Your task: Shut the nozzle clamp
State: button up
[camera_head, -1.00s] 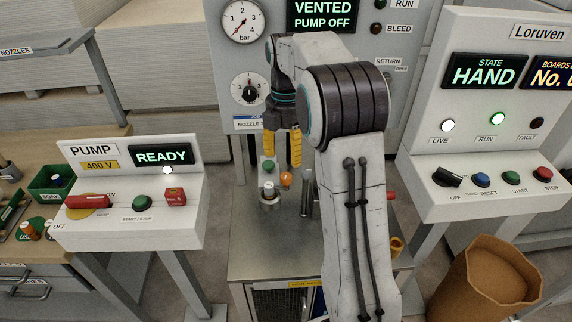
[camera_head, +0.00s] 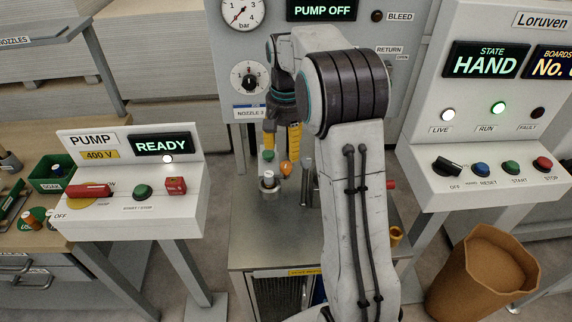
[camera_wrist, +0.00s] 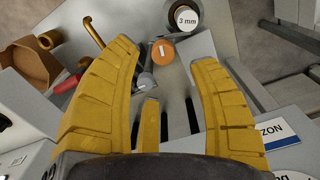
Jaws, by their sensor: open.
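The clamp's parts are hard to tell apart. An orange knob (camera_head: 286,168), which I take to be its handle, stands on the metal bench beside a pale nozzle (camera_head: 268,180) in a round seat. In the wrist view the orange knob (camera_wrist: 162,50) lies between my fingertips, apart from both, with a grey post (camera_wrist: 147,80) close by its left side. The nozzle marked "3 mm" (camera_wrist: 187,18) is just beyond it. My gripper (camera_head: 281,146) is open and empty, with its yellow fingers pointing down above the knob. It also fills the wrist view (camera_wrist: 166,58). My arm hides part of the bench.
A grey upright cylinder (camera_head: 307,185) stands right of the knob. A red grip (camera_head: 391,184) and a brass piece (camera_head: 396,234) are at the bench's right. The pump box (camera_head: 130,215) is at left, the control console (camera_head: 485,195) at right. A brown bin (camera_head: 480,275) stands on the floor.

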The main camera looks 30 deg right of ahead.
aim_at(286, 164)
jog(key=m, duration=0.5)
jog(key=shift+w+m, duration=0.2)
jog(key=shift+m, duration=0.1)
jog(key=m, duration=0.3)
jog(key=shift+m, duration=0.3)
jog(key=shift+f, duration=0.55)
jog(key=shift+f+p, duration=0.3)
jog(key=shift+f, duration=2.8)
grip_shut()
